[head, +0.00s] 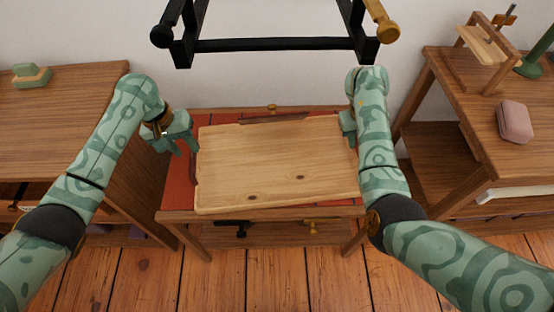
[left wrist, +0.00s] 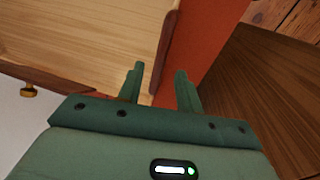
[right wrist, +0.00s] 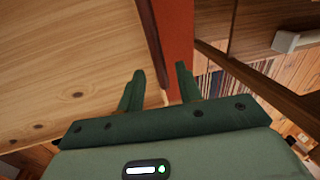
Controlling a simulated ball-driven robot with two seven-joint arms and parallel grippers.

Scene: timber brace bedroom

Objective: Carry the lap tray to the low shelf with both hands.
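The lap tray (head: 262,165), a pale wooden board with dark side rims, lies on a red-topped wooden table (head: 176,195). My left gripper (head: 180,152) is at the tray's left edge. In the left wrist view, its open fingers (left wrist: 159,70) stand on either side of the dark rim (left wrist: 168,38), with gaps. My right gripper (head: 348,125) is at the right edge, mostly hidden by its arm. In the right wrist view, its open fingers (right wrist: 160,72) stand on either side of the other rim (right wrist: 150,28). I cannot tell which shelf is the low shelf.
A wooden unit (head: 60,105) with a green-and-tan block (head: 31,75) stands left. A wooden table (head: 465,110) with a pink block (head: 515,121) and a small wooden stand (head: 484,45) stands right, with a lower shelf (head: 440,165). A black frame (head: 272,44) hangs above the tray.

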